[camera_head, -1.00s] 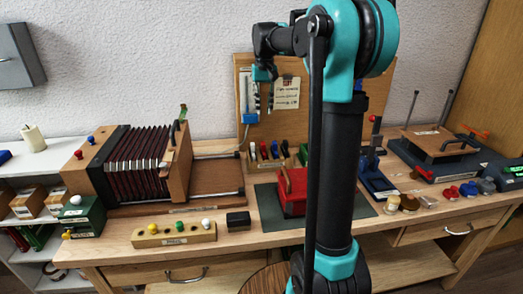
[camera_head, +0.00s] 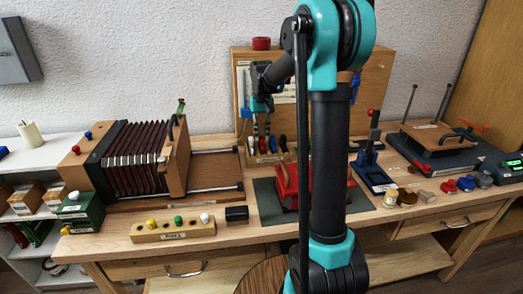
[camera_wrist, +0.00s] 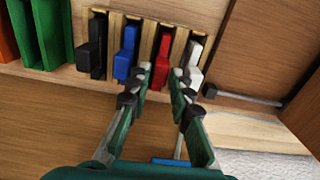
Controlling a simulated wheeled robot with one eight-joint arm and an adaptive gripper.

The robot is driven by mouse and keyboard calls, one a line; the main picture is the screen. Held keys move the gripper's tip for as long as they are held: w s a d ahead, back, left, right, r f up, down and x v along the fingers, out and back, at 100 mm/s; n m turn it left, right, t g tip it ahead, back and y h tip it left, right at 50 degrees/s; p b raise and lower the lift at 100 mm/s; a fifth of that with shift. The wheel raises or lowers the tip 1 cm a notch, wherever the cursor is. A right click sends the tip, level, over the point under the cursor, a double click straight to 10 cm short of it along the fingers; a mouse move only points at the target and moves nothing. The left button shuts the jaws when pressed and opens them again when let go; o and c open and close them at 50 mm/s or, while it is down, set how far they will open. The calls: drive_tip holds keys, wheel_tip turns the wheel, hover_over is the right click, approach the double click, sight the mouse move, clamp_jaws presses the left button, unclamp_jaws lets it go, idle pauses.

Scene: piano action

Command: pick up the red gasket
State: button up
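Small round red pieces (camera_head: 467,185) lie on the bench at the right; one may be the red gasket, but they are too small to tell. A red ring-like item (camera_head: 261,43) sits at the top edge of the upright board. My gripper (camera_head: 262,133) points down in front of that board, just above a rack of coloured pieces. In the wrist view my gripper (camera_wrist: 160,73) is open and empty. Its fingertips are near a red piece (camera_wrist: 161,64) and a white piece (camera_wrist: 195,60) in the rack; contact cannot be told.
Black (camera_wrist: 95,45) and blue (camera_wrist: 126,52) pieces stand in the same rack. A red box (camera_head: 288,188) sits on a dark mat, partly behind my arm. A bellows unit (camera_head: 130,160) stands at left, a blue-based stand (camera_head: 374,178) at right.

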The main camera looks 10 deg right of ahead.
sight(261, 138)
drive_tip(key=shift+f, duration=1.65)
clamp_jaws()
drive_tip(key=shift+r, duration=0.1)
